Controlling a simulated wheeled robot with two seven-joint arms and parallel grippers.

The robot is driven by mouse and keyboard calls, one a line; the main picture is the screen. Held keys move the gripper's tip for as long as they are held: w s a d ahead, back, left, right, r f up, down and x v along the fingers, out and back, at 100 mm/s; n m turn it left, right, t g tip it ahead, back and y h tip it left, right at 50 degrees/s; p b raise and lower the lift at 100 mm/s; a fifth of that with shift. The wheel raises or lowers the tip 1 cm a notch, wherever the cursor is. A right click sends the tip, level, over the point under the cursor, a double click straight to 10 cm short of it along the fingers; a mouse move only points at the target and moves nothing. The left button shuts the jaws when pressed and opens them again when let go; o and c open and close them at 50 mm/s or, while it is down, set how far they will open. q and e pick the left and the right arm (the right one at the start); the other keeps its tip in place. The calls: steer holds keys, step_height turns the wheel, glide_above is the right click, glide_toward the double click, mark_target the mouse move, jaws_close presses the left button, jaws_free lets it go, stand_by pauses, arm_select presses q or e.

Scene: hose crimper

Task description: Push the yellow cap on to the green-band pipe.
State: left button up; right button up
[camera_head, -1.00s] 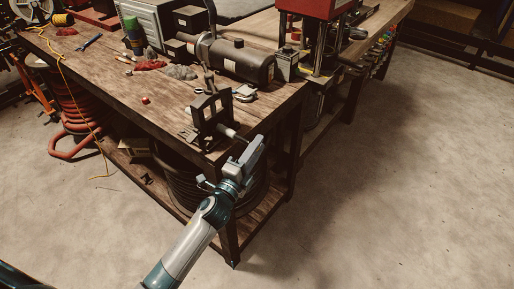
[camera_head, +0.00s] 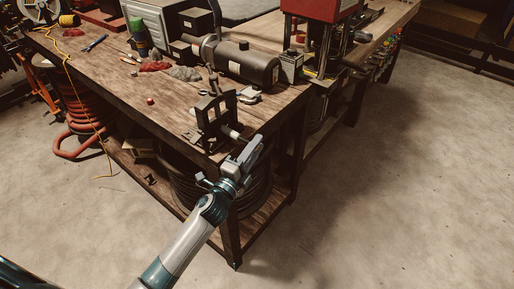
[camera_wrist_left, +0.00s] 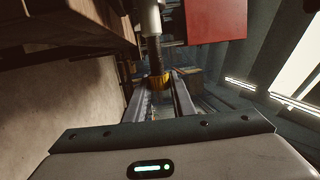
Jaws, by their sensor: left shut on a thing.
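The yellow cap (camera_wrist_left: 159,81) sits between the fingertips of my left gripper (camera_wrist_left: 160,86) in the left wrist view, and the gripper is shut on it. A dark pipe end (camera_wrist_left: 154,50) with a pale section above it meets the cap in that view. Whether the cap is seated or only touching, I cannot tell. In the head view my left gripper (camera_head: 246,152) is at the front corner of the bench, beside the pipe (camera_head: 234,135) that sticks out of a dark vise (camera_head: 213,118). No green band can be made out. My right gripper is not in view.
The wooden bench (camera_head: 130,85) carries a dark cylinder machine (camera_head: 248,65) behind the vise and a red press (camera_head: 322,8) at the back. Red rags and small tools lie to the left. Open concrete floor (camera_head: 400,190) is at the right.

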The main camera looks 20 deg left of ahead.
arm_select(q)
steer(key=shift+w+a, duration=0.15)
steer(key=shift+a, duration=0.35)
steer(key=o, duration=1.1)
steer(key=shift+c, duration=0.2)
steer(key=shift+s+a+f, duration=0.1)
steer(key=shift+s+f, duration=0.1)
steer(key=shift+s, duration=0.4)
steer(key=b+v, duration=0.5)
steer(key=v, duration=1.1)
steer(key=shift+s+r, duration=0.1)
